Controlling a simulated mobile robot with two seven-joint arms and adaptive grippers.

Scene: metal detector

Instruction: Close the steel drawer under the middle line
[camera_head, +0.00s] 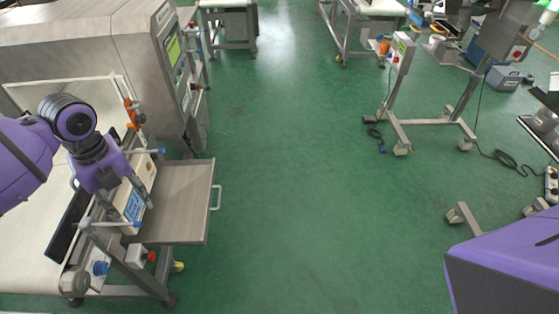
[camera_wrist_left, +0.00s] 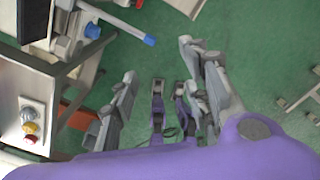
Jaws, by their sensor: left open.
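The steel drawer (camera_head: 178,198) is pulled out to the right from under the conveyor line in the head view. It looks like a flat grey tray with a bar handle (camera_head: 217,198) on its right side. My left gripper (camera_head: 128,203) is open and empty beside the drawer's left edge in the head view, over the line's side rail. I cannot tell its height or whether it touches anything. In the left wrist view its spread fingers (camera_wrist_left: 160,80) have green floor behind them. I cannot make out the drawer clearly there. My right gripper is not in view.
The steel machine housing (camera_head: 165,60) stands behind the drawer. A button box (camera_head: 135,258) and rail brackets sit near my left gripper; a button box also shows in the left wrist view (camera_wrist_left: 33,128). The green floor (camera_head: 300,190) right of the handle is clear.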

